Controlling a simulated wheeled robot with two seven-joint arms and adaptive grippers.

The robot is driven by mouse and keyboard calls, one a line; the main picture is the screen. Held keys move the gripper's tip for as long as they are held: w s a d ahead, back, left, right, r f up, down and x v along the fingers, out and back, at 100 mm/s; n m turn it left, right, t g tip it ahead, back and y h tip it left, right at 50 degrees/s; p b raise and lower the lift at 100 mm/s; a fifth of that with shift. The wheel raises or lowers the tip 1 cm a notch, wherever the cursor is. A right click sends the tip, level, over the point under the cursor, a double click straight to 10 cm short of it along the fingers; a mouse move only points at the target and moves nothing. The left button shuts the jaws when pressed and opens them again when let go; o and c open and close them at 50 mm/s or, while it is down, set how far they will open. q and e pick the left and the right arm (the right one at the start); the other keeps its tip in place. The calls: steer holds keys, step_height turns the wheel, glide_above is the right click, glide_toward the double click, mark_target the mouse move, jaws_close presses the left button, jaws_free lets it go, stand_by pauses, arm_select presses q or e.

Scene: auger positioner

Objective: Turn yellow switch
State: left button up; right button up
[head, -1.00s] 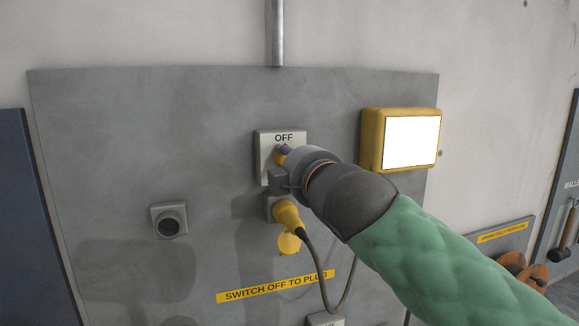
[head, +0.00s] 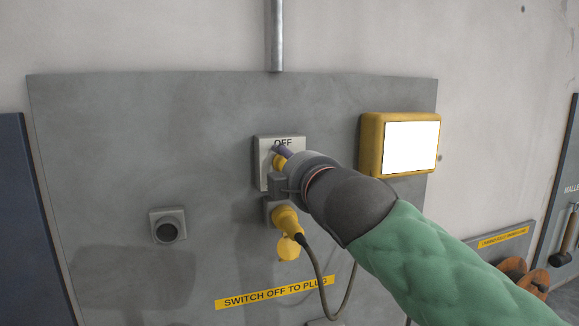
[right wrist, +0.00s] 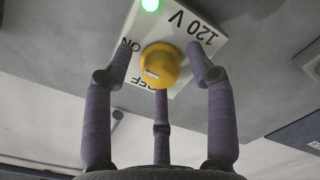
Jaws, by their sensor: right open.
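The yellow switch (right wrist: 159,66) is a round knob on a white plate marked ON, OFF and 120 V in the right wrist view. A green light (right wrist: 150,5) glows on the plate. My right gripper (right wrist: 162,84) is open, its three purple-grey fingers spread around the knob with gaps visible. In the head view my right gripper (head: 281,157) is in front of the switch box (head: 264,148) and hides most of it, with a bit of yellow showing by the fingers. My left gripper is not in view.
A yellow plug (head: 288,221) with a grey cable (head: 318,265) sits just below the switch box. A yellow-framed white screen (head: 411,146) is to the right. A round grey socket (head: 168,227) is at left. A yellow label (head: 272,293) reads SWITCH OFF TO PLUG.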

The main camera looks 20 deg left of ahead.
steer(key=shift+s, duration=0.1)
steer(key=v, duration=1.1)
steer(key=shift+s+d, duration=0.3)
